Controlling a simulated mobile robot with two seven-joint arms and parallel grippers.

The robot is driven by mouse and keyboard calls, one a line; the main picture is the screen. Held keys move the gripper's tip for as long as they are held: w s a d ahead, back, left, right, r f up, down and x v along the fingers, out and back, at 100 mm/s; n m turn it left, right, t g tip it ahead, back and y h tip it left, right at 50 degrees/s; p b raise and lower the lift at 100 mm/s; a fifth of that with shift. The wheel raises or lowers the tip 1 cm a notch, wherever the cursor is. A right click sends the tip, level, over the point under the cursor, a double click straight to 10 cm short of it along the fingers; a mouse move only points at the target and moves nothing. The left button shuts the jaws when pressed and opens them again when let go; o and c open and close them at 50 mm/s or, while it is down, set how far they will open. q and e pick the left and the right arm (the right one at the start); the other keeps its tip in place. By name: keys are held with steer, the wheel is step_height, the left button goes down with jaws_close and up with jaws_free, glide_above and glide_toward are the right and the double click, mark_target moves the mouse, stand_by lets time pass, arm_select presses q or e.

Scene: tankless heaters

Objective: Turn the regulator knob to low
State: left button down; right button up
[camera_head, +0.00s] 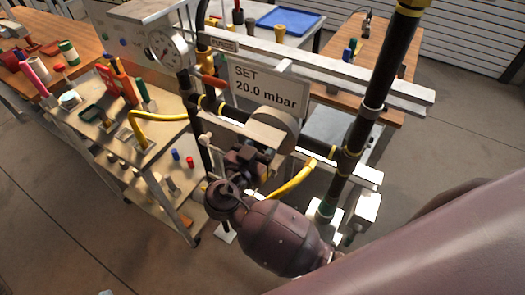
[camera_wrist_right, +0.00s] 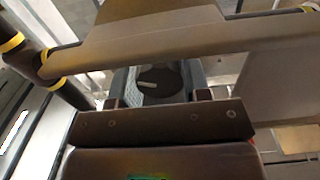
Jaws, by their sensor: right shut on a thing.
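In the head view the regulator body (camera_head: 281,126) is a pale round housing on the pipe below the sign (camera_head: 265,88) reading "SET 20.0 mbar". My right gripper (camera_head: 250,160) is directly beneath it, and its dark fingers and wrist hide the knob there. In the right wrist view the dark round regulator knob (camera_wrist_right: 160,80), with a pale pointer bar, is between the two fingers of my right gripper (camera_wrist_right: 158,88), which is shut on it. No low marking is readable. My left gripper is not in view.
A round pressure gauge (camera_head: 166,50) stands left of the sign. A black pipe (camera_head: 371,100) with yellow bands and a yellow hose (camera_head: 293,182) are close to my right arm. A cart (camera_head: 182,215) with tools is on the left. A blue tray (camera_head: 288,22) lies on a back table.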

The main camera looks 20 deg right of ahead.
steer(key=shift+f+n, duration=0.1)
steer(key=shift+n, duration=0.8)
steer(key=n, duration=0.2)
steer(key=shift+n, duration=0.7)
steer(key=o, duration=0.9)
